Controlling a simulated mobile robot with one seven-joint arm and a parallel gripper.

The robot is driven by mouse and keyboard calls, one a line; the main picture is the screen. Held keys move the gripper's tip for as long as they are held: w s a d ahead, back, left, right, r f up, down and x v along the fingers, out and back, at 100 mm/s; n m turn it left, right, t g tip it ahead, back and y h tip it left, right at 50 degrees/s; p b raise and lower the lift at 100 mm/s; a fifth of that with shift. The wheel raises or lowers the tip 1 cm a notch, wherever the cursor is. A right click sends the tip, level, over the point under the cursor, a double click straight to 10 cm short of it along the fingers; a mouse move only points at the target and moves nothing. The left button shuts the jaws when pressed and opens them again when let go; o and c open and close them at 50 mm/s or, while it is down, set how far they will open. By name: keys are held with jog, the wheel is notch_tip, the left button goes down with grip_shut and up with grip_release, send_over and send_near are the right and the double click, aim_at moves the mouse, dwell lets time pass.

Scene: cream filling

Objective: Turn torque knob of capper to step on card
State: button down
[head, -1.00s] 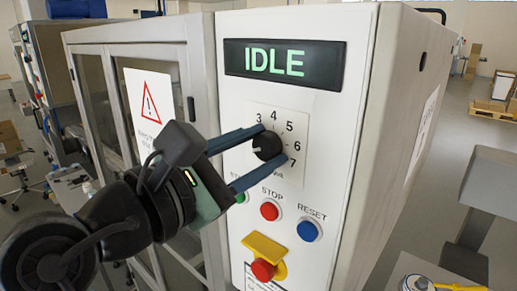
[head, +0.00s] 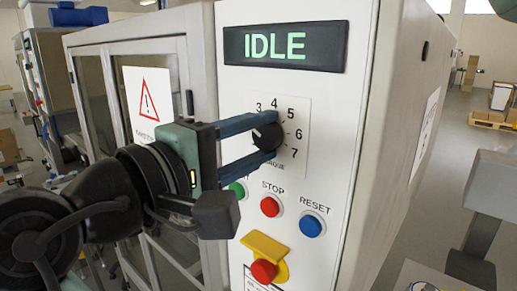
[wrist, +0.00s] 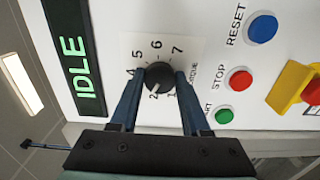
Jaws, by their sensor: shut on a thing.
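The black torque knob (head: 267,137) sits on a white dial plate (head: 298,122) on the capper's front panel. Numbers 3 to 7 show around it in the head view; the lower numbers are partly hidden by my fingers. My gripper (head: 274,136) is shut on the knob, with one blue finger above and one below. In the wrist view the knob (wrist: 158,78) sits between both fingertips. No card with a step number is readable.
Above the dial a display (head: 285,46) reads IDLE. Below are a green button (head: 237,189) partly behind my gripper, a red STOP (head: 270,207), a blue RESET (head: 309,226) and a red emergency button (head: 264,271) on yellow. A glazed door (head: 150,150) is at left.

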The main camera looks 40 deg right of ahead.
jog(key=m+b, duration=0.1)
jog(key=m, duration=0.1)
jog(key=m+b, duration=0.2)
jog(key=m, duration=0.1)
jog(key=m+b, duration=0.1)
jog(key=m, duration=0.1)
jog(key=shift+f+b, duration=0.25)
jog(key=shift+b, duration=0.05)
jog(key=m+b, duration=0.2)
jog(key=m, duration=0.2)
jog(key=m+b, duration=0.2)
jog(key=m, duration=0.1)
jog(key=shift+m, duration=0.3)
jog(key=m+b, duration=0.2)
jog(key=m, duration=0.1)
jog(key=shift+m, duration=0.3)
jog(key=m+b, duration=0.2)
jog(key=m, duration=0.1)
jog(key=shift+m, duration=0.3)
jog(key=m+b, duration=0.2)
jog(key=m, duration=0.4)
jog(key=shift+r, duration=0.1)
jog(key=shift+m, duration=0.3)
jog(key=shift+c, duration=1.9)
grip_release()
jog(key=shift+r, duration=0.1)
